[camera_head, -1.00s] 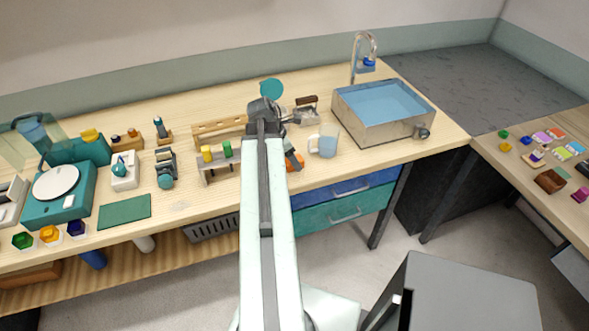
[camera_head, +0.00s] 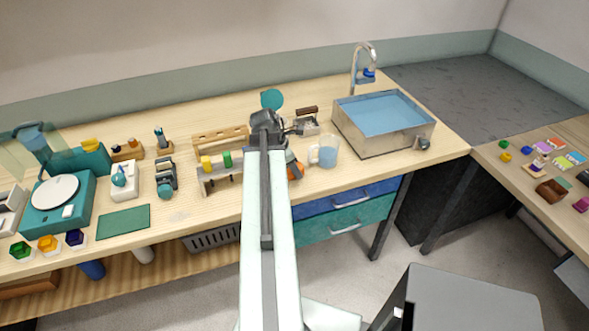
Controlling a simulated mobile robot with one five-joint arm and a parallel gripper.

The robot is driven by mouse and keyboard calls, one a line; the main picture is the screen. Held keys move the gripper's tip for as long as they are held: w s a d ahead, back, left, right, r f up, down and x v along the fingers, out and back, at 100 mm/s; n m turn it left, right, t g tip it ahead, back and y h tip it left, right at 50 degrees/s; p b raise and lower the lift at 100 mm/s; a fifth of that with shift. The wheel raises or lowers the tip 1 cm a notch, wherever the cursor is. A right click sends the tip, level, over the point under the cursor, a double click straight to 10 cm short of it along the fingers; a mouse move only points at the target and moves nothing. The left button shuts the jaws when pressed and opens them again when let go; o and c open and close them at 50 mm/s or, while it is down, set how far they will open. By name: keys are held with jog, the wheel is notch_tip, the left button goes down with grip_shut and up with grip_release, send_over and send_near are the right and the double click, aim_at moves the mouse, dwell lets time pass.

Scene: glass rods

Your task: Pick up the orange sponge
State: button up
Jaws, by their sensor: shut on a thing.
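The orange sponge (camera_head: 296,170) shows as a small orange patch beside the end of my arm, between the wooden rack and the glass mug. Most of it is hidden behind my gripper and arm. My gripper (camera_head: 291,160) is at the sponge and shut on it. The fingertips are dark and small, so their exact hold is hard to see. I cannot tell whether the sponge is touching the bench or lifted.
A glass mug of blue liquid (camera_head: 326,152) stands close to the right. A wooden rack with coloured pieces (camera_head: 217,180) stands close to the left. A sink (camera_head: 385,135) lies farther right. The bench's front edge is just in front.

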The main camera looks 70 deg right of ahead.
notch_tip(320, 180, up, 9)
jog(key=p, duration=0.8)
jog(key=shift+f, duration=0.1)
jog(key=shift+s, duration=0.15)
